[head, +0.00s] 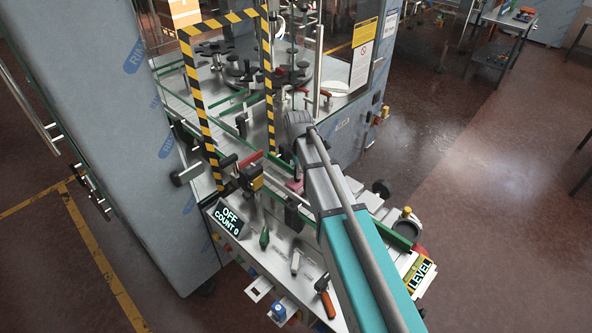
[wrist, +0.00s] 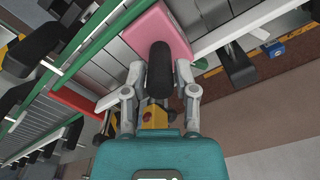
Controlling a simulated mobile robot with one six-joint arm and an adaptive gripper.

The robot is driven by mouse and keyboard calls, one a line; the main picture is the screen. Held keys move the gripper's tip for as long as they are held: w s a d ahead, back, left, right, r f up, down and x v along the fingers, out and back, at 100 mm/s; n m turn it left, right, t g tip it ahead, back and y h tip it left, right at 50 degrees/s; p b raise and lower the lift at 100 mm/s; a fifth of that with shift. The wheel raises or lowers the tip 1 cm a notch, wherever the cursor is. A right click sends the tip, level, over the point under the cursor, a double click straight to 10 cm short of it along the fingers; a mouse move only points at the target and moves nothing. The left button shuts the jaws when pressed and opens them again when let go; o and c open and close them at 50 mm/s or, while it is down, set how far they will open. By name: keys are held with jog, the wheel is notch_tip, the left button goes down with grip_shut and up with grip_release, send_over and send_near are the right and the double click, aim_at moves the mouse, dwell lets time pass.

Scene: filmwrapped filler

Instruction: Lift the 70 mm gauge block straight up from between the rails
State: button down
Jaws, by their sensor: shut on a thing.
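The pink gauge block (wrist: 163,22) is at the top middle of the wrist view, over the grey slatted conveyor (wrist: 104,67). The green-edged rail (wrist: 98,35) runs on its left and a pale metal rail (wrist: 232,28) on its right. In the head view only a small pink part (head: 295,185) shows beside my arm. I cannot tell whether the block is clear of the conveyor.
A yellow-and-black striped frame (head: 200,105) stands over the conveyor. An OFF / COUNT 0 display (head: 228,218) and hand tools, including an orange-handled one (head: 322,283), are on the front ledge.

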jog(key=shift+r+p, duration=0.3)
dwell(0.5)
jog(key=shift+r+p, duration=2.2)
jog(key=shift+r, duration=0.05)
jog(key=shift+r, duration=0.1)
